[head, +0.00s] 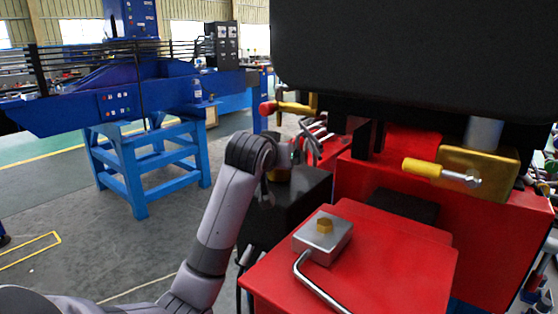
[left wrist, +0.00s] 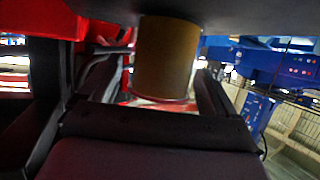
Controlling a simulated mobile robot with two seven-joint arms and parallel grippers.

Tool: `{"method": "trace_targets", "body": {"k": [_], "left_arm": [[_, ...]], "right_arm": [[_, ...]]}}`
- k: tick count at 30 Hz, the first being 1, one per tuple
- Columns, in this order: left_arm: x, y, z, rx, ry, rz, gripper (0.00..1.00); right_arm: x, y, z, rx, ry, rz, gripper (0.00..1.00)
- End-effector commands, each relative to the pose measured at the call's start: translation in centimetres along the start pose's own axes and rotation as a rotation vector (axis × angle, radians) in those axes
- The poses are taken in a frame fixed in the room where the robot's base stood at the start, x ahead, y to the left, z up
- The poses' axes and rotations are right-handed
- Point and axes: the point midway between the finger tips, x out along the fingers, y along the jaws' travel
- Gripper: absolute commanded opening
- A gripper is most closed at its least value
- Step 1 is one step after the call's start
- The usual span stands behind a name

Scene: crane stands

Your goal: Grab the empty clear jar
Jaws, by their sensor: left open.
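My left gripper (left wrist: 162,82) is open in the left wrist view, with its two dark fingers apart. An upright amber-brown cylinder (left wrist: 166,52) with a pale lower rim shows between the fingers. I cannot tell whether it is a jar, or whether the fingers touch it. Its top is cut off by a dark shape above. In the head view my left arm reaches up beside the red machine, and its gripper is mostly hidden behind the wrist. My right gripper is in neither view.
The red machine (head: 385,258) fills the right, with a metal block (head: 323,236), a bent rod and a yellow handle (head: 422,168). A black box (head: 300,200) is close to my left wrist. A blue machine (head: 130,95) stands on a blue stand; the floor between is clear.

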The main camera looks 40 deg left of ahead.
Motion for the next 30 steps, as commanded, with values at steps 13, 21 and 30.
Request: {"method": "trace_targets", "body": {"k": [13, 21, 30], "left_arm": [[0.0, 0.0, 0.0, 0.0, 0.001, 0.0, 0.28], [0.0, 0.0, -0.2, -0.001, 0.003, 0.0, 0.29], [0.3, -0.3, -1.6, -0.002, 0.005, 0.0, 0.29]], "right_arm": [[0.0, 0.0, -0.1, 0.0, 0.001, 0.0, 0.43], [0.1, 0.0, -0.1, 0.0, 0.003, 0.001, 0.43], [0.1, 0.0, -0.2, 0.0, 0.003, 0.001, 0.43]]}}
